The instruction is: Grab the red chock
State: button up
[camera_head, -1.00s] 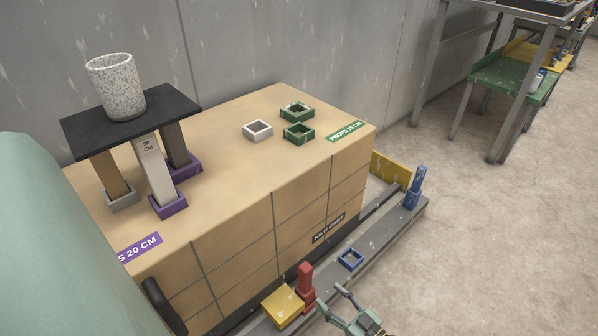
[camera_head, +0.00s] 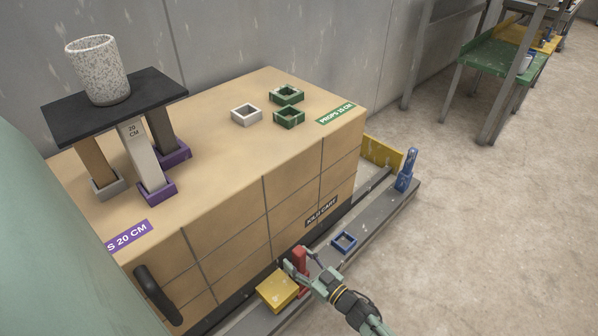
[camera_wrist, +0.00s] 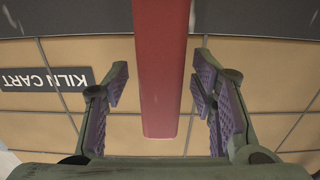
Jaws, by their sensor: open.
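The red chock (camera_head: 299,256) stands upright on the grey rail beside the kiln cart, next to a yellow block (camera_head: 278,290). In the wrist view the red chock (camera_wrist: 161,70) reaches down from the top edge into the space between the finger pads. My gripper (camera_head: 301,262) is at the chock in the head view and partly covers it. In the wrist view my gripper (camera_wrist: 160,100) is open, with a gap on each side of the chock. The chock's other end is out of the wrist view.
The tan kiln cart (camera_head: 230,240) stands close behind the chock. A blue square ring (camera_head: 344,242) and an upright blue chock (camera_head: 407,170) are farther along the grey rail (camera_head: 375,220). A speckled cup (camera_head: 98,70) stands on a black shelf on the cart. The floor at right is clear.

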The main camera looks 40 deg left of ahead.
jog(key=shift+c, duration=0.2)
grip_shut()
dwell(0.6)
